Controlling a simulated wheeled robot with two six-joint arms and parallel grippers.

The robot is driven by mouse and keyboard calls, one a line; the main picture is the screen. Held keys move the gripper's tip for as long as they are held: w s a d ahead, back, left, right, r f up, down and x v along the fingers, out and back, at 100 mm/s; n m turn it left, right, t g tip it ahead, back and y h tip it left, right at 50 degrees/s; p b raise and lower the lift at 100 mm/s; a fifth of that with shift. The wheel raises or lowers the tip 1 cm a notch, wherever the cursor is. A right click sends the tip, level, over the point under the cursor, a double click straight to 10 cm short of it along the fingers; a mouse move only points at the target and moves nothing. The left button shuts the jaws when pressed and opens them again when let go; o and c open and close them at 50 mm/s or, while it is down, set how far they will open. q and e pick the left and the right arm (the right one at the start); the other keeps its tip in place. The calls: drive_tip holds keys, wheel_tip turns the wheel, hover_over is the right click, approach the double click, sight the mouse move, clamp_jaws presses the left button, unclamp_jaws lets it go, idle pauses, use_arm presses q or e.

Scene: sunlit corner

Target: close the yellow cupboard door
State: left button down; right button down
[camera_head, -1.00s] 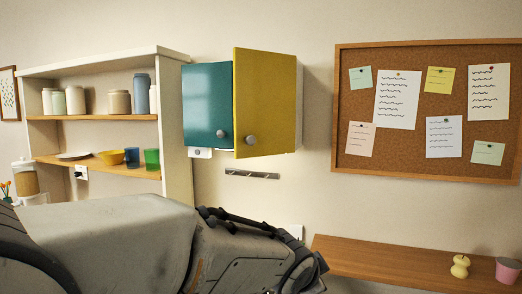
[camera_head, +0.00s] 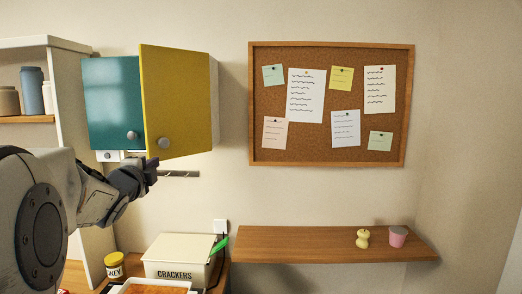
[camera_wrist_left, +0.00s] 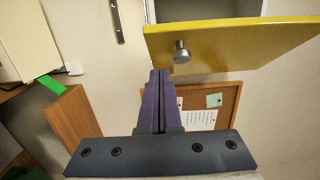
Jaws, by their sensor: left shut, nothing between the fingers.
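The yellow cupboard door (camera_head: 180,105) is at the upper left in the head view, with a round grey knob (camera_head: 163,143) near its lower left corner. In the left wrist view the door (camera_wrist_left: 250,42) stands ajar, with part of the cupboard's grey inside (camera_wrist_left: 190,10) showing behind it. My left gripper (camera_head: 153,168) is shut and empty, just below the knob in the head view. In the left wrist view its fingertips (camera_wrist_left: 159,74) are close to the knob (camera_wrist_left: 181,54); I cannot tell whether they touch. My right gripper is not in view.
A teal door (camera_head: 113,103) is left of the yellow one. A hook rail (camera_head: 180,174) is on the wall below. A cracker box (camera_head: 180,259) and a honey jar (camera_head: 114,266) stand lower down. A corkboard (camera_head: 256,105) and a wooden shelf (camera_head: 300,243) are to the right.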

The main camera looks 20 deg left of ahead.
use_arm(q)
drive_tip(key=w+a+p, duration=0.4)
drive_tip(key=shift+w+a, duration=0.3)
drive_tip(key=shift+w, duration=0.1)
